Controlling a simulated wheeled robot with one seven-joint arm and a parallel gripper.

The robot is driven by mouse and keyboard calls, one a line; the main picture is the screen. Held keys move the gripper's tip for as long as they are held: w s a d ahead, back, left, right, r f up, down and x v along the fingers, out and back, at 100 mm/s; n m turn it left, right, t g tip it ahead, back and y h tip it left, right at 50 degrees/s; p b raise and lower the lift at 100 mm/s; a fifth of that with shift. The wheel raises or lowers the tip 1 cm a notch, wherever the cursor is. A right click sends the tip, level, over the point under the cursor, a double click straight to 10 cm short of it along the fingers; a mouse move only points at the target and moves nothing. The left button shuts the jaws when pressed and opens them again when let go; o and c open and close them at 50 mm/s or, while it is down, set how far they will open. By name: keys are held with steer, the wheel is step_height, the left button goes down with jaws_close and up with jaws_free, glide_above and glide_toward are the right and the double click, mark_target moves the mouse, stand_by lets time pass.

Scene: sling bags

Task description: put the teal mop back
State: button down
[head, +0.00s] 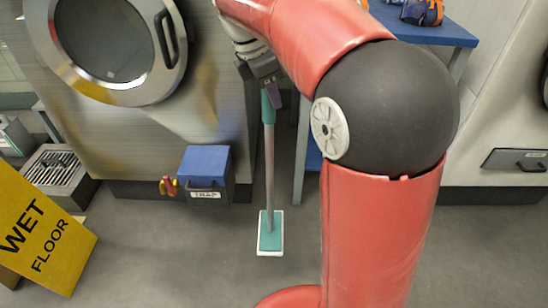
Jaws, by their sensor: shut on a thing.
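The teal mop (269,160) hangs upright below my gripper, with a teal grip at the top, a grey pole and a flat teal-and-white head near the floor. My gripper (266,84) is shut on the mop at the top of its handle. I cannot tell whether the mop head touches the floor. No holder or rack for the mop can be made out in this view. My red arm hides much of the right middle.
A yellow wet floor sign (40,228) stands at the left. A blue box (205,172) labelled TRAP is at the base of the steel machine (120,130). A blue table (455,38) with sling bags stands behind my arm. Grey floor lies open around the mop head.

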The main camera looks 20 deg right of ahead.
mark_target(271, 143)
step_height(271, 143, down, 14)
steer(key=b, duration=0.3)
steer(key=shift+f, duration=0.2)
steer(key=c, duration=1.1)
jaws_free()
steer(key=shift+c, duration=0.2)
steer(key=p+v, duration=0.3)
steer(key=v, duration=0.8)
steer(key=s+d+f+m+t+y, duration=0.1)
steer(key=s+f+m+t, duration=0.1)
steer(key=s+m, duration=0.7)
steer(key=s+d+f+m+t+y, duration=0.1)
steer(key=s+f+m+t+y, duration=0.1)
steer(key=s+m, duration=0.8)
steer(key=s+f+t, duration=0.1)
steer(key=s, duration=0.2)
steer(key=shift+d, duration=0.35)
